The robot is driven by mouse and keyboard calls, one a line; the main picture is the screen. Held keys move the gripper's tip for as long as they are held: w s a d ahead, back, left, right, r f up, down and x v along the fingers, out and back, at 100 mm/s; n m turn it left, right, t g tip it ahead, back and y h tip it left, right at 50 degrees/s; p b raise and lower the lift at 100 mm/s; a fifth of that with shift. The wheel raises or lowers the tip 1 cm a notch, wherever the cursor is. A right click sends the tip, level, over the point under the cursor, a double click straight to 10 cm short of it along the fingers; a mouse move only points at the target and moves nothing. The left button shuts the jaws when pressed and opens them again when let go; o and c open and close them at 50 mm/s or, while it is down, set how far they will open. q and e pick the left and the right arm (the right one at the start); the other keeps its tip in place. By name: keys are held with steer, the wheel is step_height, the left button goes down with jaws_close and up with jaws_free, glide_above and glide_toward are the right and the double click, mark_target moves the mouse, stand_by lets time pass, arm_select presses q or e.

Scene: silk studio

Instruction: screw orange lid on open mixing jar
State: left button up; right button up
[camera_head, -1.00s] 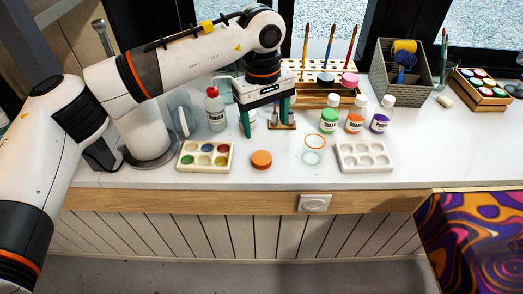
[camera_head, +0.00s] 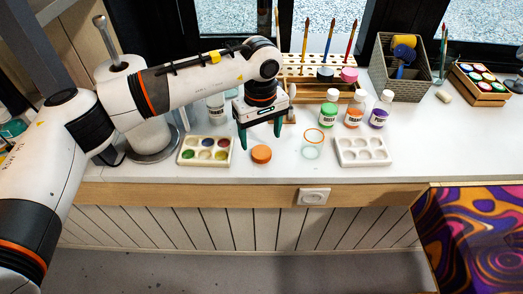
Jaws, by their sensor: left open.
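The orange lid (camera_head: 261,154) lies flat on the white counter, apart from any jar. The open mixing jar (camera_head: 312,145) is a clear glass with an orange rim, standing upright to the right of the lid. My left gripper (camera_head: 260,141) is open, fingers pointing down, just behind and above the lid, with one green finger to each side of it. Nothing is between its fingers. My right gripper is not in view.
A paint palette (camera_head: 204,150) stands left of the lid and an empty white palette (camera_head: 363,151) right of the jar. The green (camera_head: 328,115), orange (camera_head: 354,115) and purple (camera_head: 379,115) paint bottles stand behind. The counter's front edge (camera_head: 270,186) is near.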

mark_target(262, 152)
arm_select(q)
steer(key=shift+f, duration=0.1)
steer(key=shift+f, duration=0.35)
step_height(262, 152, down, 4)
steer(key=shift+d+f+p, duration=0.15)
steer(key=shift+f+p, duration=0.05)
steer(key=shift+p, duration=0.55)
steer(key=c, duration=1)
